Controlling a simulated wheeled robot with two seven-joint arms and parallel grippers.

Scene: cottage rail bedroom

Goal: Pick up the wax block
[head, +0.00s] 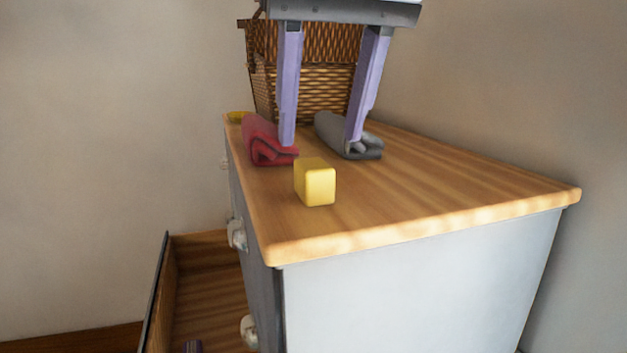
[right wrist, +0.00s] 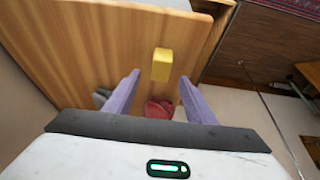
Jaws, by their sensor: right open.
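The wax block (head: 315,182) is a yellow, round-edged block on the wooden top of the dresser, near its front left corner. It also shows in the right wrist view (right wrist: 162,65), beyond the fingertips and between their lines. My right gripper (head: 319,142) comes down from the top of the head view with two purple fingers. It is open and empty, above and behind the block, with no contact visible. It also shows in the right wrist view (right wrist: 160,75). My left gripper is not in view.
A red folded cloth (head: 264,141) and a grey folded cloth (head: 360,148) lie behind the block. A wicker basket (head: 325,95) stands at the back. The dresser top (head: 450,185) is clear on the right. An open drawer (head: 207,290) juts out at lower left.

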